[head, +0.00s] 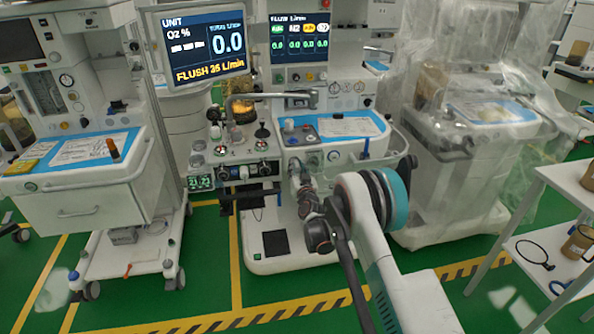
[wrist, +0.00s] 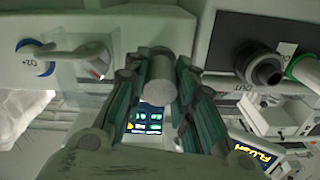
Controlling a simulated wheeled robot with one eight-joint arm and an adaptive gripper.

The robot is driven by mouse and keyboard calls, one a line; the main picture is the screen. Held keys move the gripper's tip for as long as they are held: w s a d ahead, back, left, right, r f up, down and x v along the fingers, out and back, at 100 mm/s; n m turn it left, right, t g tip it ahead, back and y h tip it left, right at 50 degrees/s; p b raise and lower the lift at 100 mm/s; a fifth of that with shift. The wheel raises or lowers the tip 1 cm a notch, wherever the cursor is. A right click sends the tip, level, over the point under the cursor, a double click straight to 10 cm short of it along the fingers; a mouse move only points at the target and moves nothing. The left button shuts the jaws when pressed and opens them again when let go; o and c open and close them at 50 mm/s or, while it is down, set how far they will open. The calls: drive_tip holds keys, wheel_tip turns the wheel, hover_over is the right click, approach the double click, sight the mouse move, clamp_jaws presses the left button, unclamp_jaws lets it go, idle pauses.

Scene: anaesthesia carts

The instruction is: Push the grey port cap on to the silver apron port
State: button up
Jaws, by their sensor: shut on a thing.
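My gripper (wrist: 157,92) is shut on the grey port cap (wrist: 160,82), a short plain cylinder between the two fingers in the wrist view. The cap's far end is close to the pale front apron (wrist: 130,28) of the machine; I cannot tell whether it touches. The silver apron port cannot be made out and may be hidden behind the cap. In the head view my gripper (head: 299,178) is at the middle machine's front apron, partly hidden by my own arm, and the cap cannot be made out there.
In the wrist view, a white fitting with a blue ring (wrist: 35,60) is left of the cap, and a dark connector (wrist: 258,64) is to its right. Black knobs (head: 243,171) are left of my gripper in the head view. A white shelf table (head: 570,185) stands at the right.

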drive_tip(key=shift+w+a, duration=0.2)
drive_tip(key=shift+w, duration=0.45)
drive_tip(key=o, duration=1)
drive_tip(key=shift+o, duration=0.2)
drive_tip(key=shift+s, duration=0.1)
drive_tip(key=v, duration=1.2)
drive_tip(key=shift+r, duration=0.1)
